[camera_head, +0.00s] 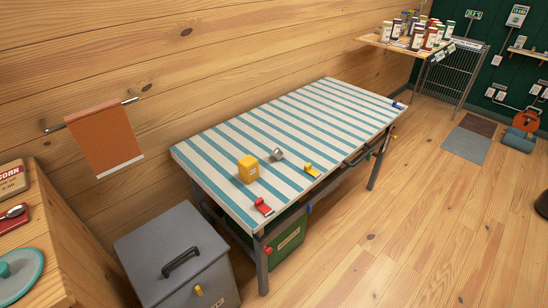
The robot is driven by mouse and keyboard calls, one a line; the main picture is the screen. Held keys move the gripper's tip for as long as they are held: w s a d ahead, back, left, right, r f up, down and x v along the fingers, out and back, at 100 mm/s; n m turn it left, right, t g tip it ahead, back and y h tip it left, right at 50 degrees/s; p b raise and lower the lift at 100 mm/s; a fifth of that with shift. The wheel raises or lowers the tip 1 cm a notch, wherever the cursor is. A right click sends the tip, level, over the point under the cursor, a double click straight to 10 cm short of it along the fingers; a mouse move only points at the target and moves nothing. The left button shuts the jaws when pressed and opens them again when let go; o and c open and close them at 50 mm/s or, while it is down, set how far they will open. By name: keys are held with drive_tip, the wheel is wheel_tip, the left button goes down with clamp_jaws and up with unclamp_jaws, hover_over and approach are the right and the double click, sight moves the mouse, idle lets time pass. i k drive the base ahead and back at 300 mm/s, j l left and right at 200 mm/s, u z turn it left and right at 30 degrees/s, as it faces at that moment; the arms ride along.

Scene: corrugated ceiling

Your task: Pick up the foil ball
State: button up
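A small grey, roundish thing (278,154) sits on the striped table (322,112), just right of a yellow block-like container (248,168). It may be the foil ball, but it is too small to tell for sure; it has a lighter face. Nothing appears to touch it. My gripper is not in view.
A red item (263,206) lies near the table's front left corner and a yellow one (312,170) near its front edge. A blue item (399,105) lies at the far right end. A grey lidded bin (172,256) stands at the near left. The floor (430,215) at right is clear.

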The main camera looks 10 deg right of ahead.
sight(276, 153)
drive_tip(key=i+l, duration=0.1)
drive_tip(key=l, duration=0.2)
drive_tip(key=i+l+u, duration=0.15)
drive_tip(key=i+u, duration=0.15)
drive_tip(key=i, duration=0.8)
drive_tip(key=i+u, duration=0.1)
drive_tip(key=i, duration=1.05)
